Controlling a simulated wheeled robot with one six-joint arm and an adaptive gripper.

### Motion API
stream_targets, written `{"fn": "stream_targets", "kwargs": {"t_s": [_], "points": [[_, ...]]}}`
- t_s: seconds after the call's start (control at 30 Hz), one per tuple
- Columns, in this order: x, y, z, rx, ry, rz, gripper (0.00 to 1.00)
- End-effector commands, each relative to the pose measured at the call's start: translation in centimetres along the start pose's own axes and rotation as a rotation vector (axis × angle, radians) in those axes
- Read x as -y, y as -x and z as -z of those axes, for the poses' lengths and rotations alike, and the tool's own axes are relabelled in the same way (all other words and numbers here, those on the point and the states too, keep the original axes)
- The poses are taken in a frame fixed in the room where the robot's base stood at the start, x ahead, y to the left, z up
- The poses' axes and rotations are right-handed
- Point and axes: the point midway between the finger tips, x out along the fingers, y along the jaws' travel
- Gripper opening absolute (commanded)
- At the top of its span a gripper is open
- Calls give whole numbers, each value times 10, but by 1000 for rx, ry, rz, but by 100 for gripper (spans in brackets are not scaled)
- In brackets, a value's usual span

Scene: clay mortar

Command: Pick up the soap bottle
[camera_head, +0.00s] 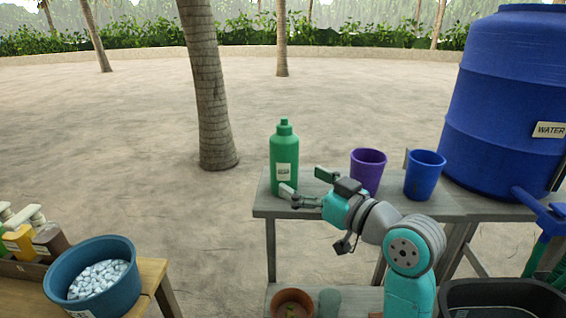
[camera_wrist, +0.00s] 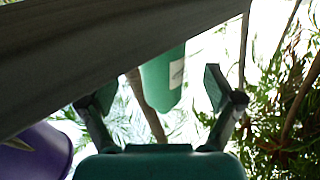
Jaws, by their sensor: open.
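The soap bottle (camera_head: 285,152) is green with a pale label and stands upright near the left end of the grey wooden table (camera_head: 262,207). My gripper (camera_head: 305,184) is open and empty, low over the tabletop, just to the right of and in front of the bottle. In the wrist view the picture looks inverted; the bottle (camera_wrist: 157,80) shows between the two spread fingers (camera_wrist: 160,100), apart from them. Its label faces right there. I cannot tell the exact gap between fingers and bottle.
A purple cup (camera_head: 368,172) and a blue cup (camera_head: 424,175) stand right of my gripper. A big blue water barrel (camera_head: 505,100) is at the right. A blue bowl of white pieces (camera_head: 62,278) is on the left bench (camera_head: 150,275). A brown pot (camera_head: 291,304) sits on the lower shelf.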

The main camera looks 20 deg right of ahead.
Motion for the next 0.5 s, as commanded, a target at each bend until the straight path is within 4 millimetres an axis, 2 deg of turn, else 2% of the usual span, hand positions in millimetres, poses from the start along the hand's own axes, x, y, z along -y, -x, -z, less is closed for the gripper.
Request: {"fn": "stream_targets", "kwargs": {"t_s": [0.17,0.5], "points": [[1,-10,-1,-1,0,1,91],[2,-53,-8,0,0,1,91]]}}
